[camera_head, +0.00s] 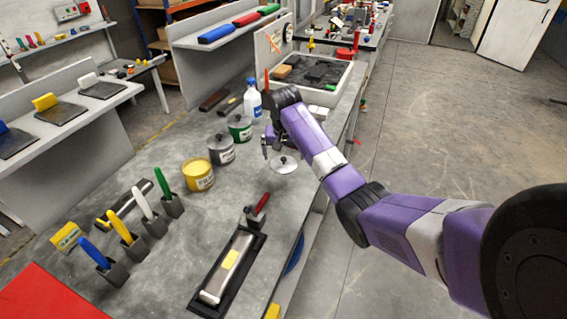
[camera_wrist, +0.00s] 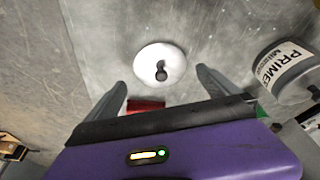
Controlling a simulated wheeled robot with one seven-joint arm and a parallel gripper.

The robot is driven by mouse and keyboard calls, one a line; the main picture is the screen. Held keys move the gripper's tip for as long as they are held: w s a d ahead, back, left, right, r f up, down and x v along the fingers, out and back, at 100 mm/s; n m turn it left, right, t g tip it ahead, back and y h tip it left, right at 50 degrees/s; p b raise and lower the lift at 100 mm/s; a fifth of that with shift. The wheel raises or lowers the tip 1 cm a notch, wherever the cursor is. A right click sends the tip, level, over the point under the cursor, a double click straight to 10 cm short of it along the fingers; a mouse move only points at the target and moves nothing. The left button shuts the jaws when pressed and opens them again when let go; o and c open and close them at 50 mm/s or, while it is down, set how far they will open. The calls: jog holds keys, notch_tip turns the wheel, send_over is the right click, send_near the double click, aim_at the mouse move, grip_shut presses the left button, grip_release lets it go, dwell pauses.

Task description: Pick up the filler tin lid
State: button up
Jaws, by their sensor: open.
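The filler tin lid is a pale round disc with a dark knob, lying on the grey bench (camera_head: 140,215). The lid (camera_head: 285,165) is near the bench's right edge in the head view. It also shows in the wrist view (camera_wrist: 150,62), beyond my fingertips. My gripper (camera_head: 271,146) is at the lid's upper left in the head view. In the wrist view my gripper (camera_wrist: 160,82) is open, with its two fingers spread and nothing between them. The lid's knob is roughly in line with the gap. How high the fingers are above the bench is hard to tell.
A yellow tin (camera_head: 198,175), a grey tin (camera_head: 221,150) and a green tin (camera_head: 240,128) stand left of the lid. A grey tin labelled PRIMER (camera_wrist: 285,68) is close to the right finger. A red-handled tool (camera_head: 260,207) lies nearer. Bare bench surrounds the lid.

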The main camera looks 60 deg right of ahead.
aim_at(284, 159)
jog(key=shift+x, duration=1.6)
jog(key=c, duration=1.2)
jog(key=shift+r, duration=0.1)
